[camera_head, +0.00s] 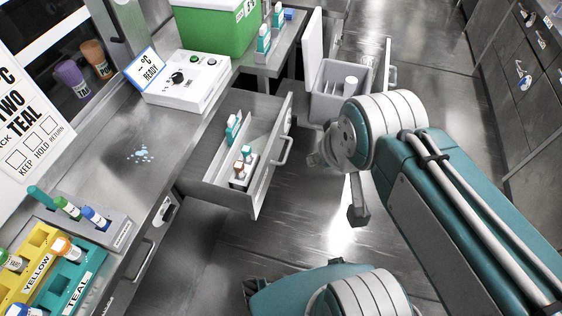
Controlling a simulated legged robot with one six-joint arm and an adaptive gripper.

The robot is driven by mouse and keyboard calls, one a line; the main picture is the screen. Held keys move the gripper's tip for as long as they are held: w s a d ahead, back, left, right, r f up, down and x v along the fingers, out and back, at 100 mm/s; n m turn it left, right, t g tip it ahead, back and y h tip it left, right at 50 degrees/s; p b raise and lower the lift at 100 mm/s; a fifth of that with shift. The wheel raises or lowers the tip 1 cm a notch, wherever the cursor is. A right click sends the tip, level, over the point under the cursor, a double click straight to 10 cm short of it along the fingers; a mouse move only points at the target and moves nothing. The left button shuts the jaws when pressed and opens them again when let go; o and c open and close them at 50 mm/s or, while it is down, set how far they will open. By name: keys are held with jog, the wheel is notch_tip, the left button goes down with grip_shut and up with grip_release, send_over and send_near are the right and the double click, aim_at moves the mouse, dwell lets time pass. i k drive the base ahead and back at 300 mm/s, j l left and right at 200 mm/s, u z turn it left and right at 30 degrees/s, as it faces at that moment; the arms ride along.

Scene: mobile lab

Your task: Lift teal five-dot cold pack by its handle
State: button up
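Several small white-and-teal items are in view, but they are too small to read dots or make out a handle. One teal-and-white item (233,128) stands in the left part of the open drawer (223,196). Smaller teal-topped pieces (246,153) stand in its nearer compartment. Two more teal-and-white items (264,42) stand on the bench by the green box. I cannot tell which, if any, is the five-dot cold pack. My gripper (357,207) seems to be the small grey part hanging below my teal arm, right of the drawer. Its fingers are not clear, and no held object shows.
A grey open bin (340,104) with white items stands behind my arm. A white control box (188,80) and a green box (216,28) are on the bench. Yellow (28,247) and teal (68,285) racks sit at lower left. Floor right of the drawer is clear.

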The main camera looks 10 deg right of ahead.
aim_at(233, 129)
jog(key=u, duration=0.4)
jog(key=i+l+u, duration=0.1)
jog(key=u, duration=0.3)
jog(key=i+l+u, duration=0.1)
jog(key=u, duration=0.35)
jog(key=i+l, duration=0.15)
jog(key=l, duration=0.2)
jog(key=i+l, duration=0.2)
jog(key=l, duration=0.2)
jog(key=i+l, duration=0.15)
jog(key=l, duration=0.2)
jog(key=i+l, duration=0.15)
jog(key=l, duration=0.25)
